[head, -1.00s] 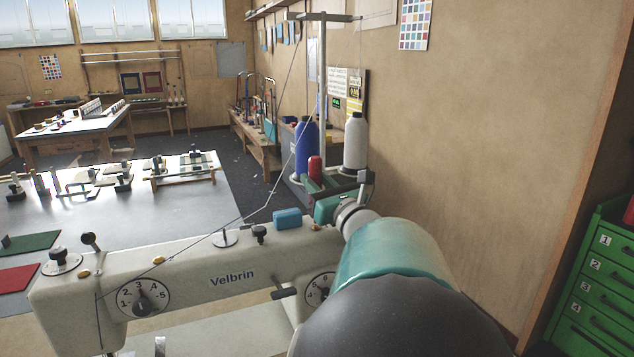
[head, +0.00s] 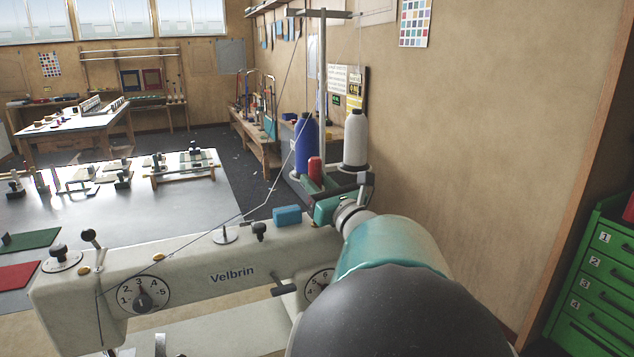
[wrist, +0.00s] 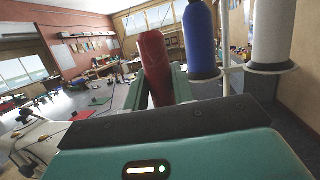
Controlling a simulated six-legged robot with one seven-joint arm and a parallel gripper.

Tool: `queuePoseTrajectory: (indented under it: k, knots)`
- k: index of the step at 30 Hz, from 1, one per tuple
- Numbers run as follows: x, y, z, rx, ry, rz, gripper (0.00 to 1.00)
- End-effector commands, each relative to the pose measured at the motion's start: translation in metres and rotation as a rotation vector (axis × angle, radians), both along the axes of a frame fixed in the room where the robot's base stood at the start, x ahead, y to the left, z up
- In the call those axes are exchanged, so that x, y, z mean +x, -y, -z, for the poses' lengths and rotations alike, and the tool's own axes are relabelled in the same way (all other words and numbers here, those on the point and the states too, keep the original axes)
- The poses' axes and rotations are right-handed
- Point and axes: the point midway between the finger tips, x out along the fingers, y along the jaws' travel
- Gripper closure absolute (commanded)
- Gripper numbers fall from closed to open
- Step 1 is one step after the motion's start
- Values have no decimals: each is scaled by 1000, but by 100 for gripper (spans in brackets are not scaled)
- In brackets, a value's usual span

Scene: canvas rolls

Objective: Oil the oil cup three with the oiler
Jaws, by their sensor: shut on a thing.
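The oiler appears to be the red cylinder (head: 315,168) in my gripper (head: 313,184). It also shows in the wrist view (wrist: 155,65), its red body between the jaws and slightly tilted; its spout cannot be made out. My gripper is shut on it above the right part of the white sewing machine arm (head: 190,268). Small brass caps, likely oil cups, sit on the machine top: one at the left end (head: 84,270) and one further right (head: 158,256). No numbers are readable on them, so I cannot tell which is three.
A blue block (head: 287,215) and a black knob (head: 259,230) stand on the machine top near my gripper. A blue thread cone (head: 305,145) and a white cone (head: 355,140) stand behind it, by a thread-stand pole (head: 322,90). A thread runs down to the machine.

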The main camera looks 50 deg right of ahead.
Motion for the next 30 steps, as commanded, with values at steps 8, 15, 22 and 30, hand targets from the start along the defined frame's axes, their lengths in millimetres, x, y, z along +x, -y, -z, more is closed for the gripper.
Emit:
queuePoseTrajectory:
  k: [8, 15, 22, 30]
  knots:
    - [0, 0, 1, 2, -2, 1, 97]
    - [0, 0, -5, 0, -2, 1, 97]
    - [0, 0, -22, -1, -1, 0, 97]
    - [0, 0, -42, 0, 0, 0, 97]
